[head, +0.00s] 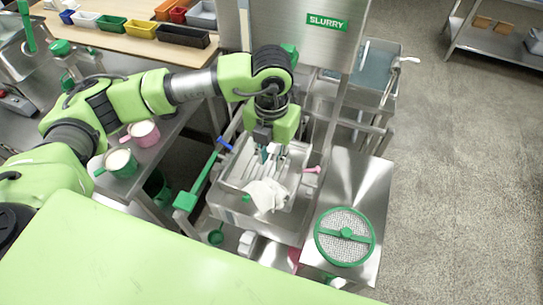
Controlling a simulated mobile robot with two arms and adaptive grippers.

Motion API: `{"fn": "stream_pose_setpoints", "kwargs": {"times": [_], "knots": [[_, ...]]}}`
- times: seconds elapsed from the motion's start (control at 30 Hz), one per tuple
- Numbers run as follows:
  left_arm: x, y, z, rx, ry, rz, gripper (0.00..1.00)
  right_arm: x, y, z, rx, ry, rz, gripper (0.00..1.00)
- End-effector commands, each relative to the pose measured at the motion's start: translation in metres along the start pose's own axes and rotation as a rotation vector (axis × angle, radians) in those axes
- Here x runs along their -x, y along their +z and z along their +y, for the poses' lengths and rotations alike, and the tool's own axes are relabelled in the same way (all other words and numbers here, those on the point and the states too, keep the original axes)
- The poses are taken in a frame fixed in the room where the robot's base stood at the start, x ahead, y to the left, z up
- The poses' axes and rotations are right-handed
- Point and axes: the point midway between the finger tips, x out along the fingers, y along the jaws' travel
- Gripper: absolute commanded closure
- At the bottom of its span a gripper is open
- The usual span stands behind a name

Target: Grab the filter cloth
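A white crumpled cloth (265,195), which looks like the filter cloth, hangs over the front edge of a metal basin (225,207). My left gripper (271,152) points down over the basin, above and behind the cloth in the picture. A gap seems to remain between the fingers and the cloth's main part. The fingers are small and blend with the utensils below, so their opening is unclear. My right gripper is not in view.
Several utensils lie in the basin. A round green-rimmed sieve (345,237) lies on the steel surface at right. The machine panel marked SLURRY (290,38) stands behind my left wrist. Pink (144,133) and green (120,163) mugs stand at left. Open floor is at right.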

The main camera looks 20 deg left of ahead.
Motion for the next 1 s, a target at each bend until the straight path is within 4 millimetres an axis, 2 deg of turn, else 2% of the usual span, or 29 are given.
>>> {"fn": "stream_pose_setpoints", "kwargs": {"times": [0.07,0.17,0.4,0.43,0.5,0.83,1.0], "knots": [[-0.0001,0.0000,-0.0001,0.000,0.000,0.000,0.78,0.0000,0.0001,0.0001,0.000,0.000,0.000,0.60],[-0.0001,0.0000,-0.0001,0.000,0.000,0.000,0.57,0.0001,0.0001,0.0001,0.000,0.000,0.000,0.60],[-0.0001,0.0000,-0.0001,0.000,0.000,0.000,0.57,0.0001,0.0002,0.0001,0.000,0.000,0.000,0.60],[-0.0001,0.0000,-0.0001,0.000,0.000,0.000,0.52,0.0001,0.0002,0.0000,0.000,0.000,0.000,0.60],[-0.0001,0.0000,-0.0001,0.000,0.000,0.000,0.34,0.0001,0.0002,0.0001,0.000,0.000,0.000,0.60],[0.0002,0.0000,-0.0001,0.000,0.000,0.000,0.33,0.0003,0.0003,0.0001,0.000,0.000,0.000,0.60],[0.0087,0.0003,-0.0003,0.000,-0.001,-0.001,0.33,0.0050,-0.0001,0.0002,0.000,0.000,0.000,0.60]]}}
